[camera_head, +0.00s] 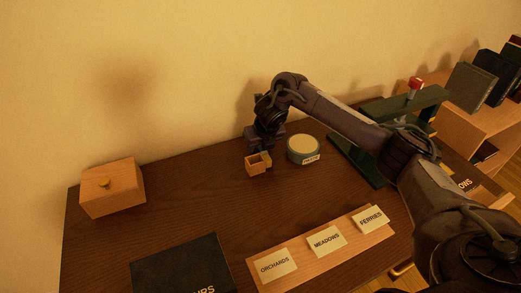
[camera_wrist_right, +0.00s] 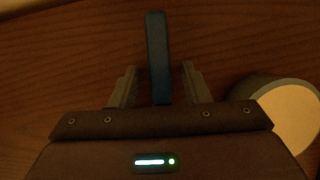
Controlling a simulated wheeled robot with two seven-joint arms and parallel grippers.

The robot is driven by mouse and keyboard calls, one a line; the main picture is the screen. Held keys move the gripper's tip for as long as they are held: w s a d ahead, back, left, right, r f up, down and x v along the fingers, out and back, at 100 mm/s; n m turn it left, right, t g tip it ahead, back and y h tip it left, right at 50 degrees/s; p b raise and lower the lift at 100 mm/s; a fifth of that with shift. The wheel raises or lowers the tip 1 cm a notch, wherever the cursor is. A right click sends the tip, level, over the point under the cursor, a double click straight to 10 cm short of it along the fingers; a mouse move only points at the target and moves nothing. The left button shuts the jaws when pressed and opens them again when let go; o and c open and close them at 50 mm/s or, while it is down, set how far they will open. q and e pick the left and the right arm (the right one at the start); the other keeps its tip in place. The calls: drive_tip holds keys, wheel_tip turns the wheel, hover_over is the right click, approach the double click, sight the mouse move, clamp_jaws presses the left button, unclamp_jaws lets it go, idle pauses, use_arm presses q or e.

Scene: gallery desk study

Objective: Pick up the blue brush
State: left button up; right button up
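The blue brush (camera_wrist_right: 159,55) shows in the right wrist view as a narrow blue bar between the two fingers of my right gripper (camera_wrist_right: 159,70). A gap shows on each side of it, so the fingers are open around it and not closed on it. In the head view my right gripper (camera_head: 264,145) points down close to the desk near the wall, just behind a small open wooden box (camera_head: 257,165). There my gripper and wrist largely hide the brush, and I cannot make it out clearly. My left gripper is not in view.
A round tin (camera_head: 303,150) stands close to the right of my right gripper. A green stand (camera_head: 364,163) is farther right. A wooden box with a knob (camera_head: 112,188), a dark book (camera_head: 180,265) and a card rail (camera_head: 385,235) lie around. The desk's (camera_head: 195,190) middle left is clear.

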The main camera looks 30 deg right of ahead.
clamp_jaws()
drive_tip(key=shift+r, duration=0.1)
